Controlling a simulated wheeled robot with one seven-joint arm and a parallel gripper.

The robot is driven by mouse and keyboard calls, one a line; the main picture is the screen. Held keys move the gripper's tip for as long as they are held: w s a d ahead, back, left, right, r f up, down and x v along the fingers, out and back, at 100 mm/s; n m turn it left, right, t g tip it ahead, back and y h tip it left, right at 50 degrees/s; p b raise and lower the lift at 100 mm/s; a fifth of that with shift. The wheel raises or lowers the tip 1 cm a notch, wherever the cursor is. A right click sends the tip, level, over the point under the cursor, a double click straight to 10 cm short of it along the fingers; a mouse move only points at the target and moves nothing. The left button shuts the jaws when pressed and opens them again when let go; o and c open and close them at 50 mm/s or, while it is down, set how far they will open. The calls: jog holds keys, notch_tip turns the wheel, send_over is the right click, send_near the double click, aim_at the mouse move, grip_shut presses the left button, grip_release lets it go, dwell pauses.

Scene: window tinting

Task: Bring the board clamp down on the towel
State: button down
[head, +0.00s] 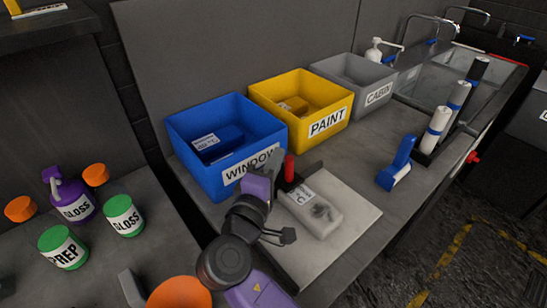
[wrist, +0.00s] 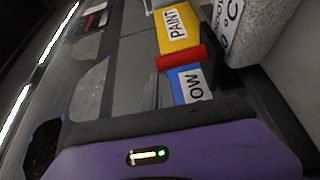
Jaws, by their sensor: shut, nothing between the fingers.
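The board clamp (head: 300,176) is a black bar with a red handle (head: 290,168), at the back left of the pale board (head: 352,238). Its bar slants up to the right by the towel's back end; I cannot tell whether it touches the towel. The red handle also shows in the wrist view (wrist: 185,57). The folded white towel (head: 330,196) lies on the board, with a label and a dark smudge. It appears close at the upper right of the wrist view (wrist: 262,28). My gripper (head: 285,237) is shut and empty at the towel's left, in front of the handle.
Blue WINDOW (head: 215,175), yellow PAINT (head: 285,85) and grey CABIN (head: 350,72) bins stand behind the board. A blue-handled tool (head: 398,163) and upright rolls (head: 437,130) are at right. Bottles and tubs, including GLOSS (head: 75,208), stand on the left bench.

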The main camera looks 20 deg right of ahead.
jog(key=shift+r, duration=0.1)
notch_tip(320, 180, up, 20)
jog(key=p, duration=0.1)
jog(key=w+a+r+t+y, duration=0.3)
jog(key=a+t, duration=0.1)
jog(key=a, duration=0.1)
jog(key=s+a+f+t+y, duration=0.1)
jog(key=s+a+f+y, duration=0.1)
jog(key=s+f+y, duration=0.5)
jog(key=s+a+f+t+y, duration=0.1)
jog(key=s+a+f+y, duration=0.2)
jog(key=f, duration=0.6)
jog(key=s+d+f+m+g, duration=0.1)
jog(key=s+d+f+m, duration=0.2)
jog(key=s, duration=0.8)
jog(key=s+d+f+m+g, duration=0.2)
jog(key=s+d+f, duration=0.3)
jog(key=s, duration=0.6)
jog(key=s+d+f+m+g, duration=0.1)
jog(key=s+d+f+m, duration=0.3)
jog(key=s+f, duration=0.3)
jog(key=s, duration=0.4)
jog(key=shift+f+g+h, duration=0.2)
jog(key=shift+g+h, duration=0.2)
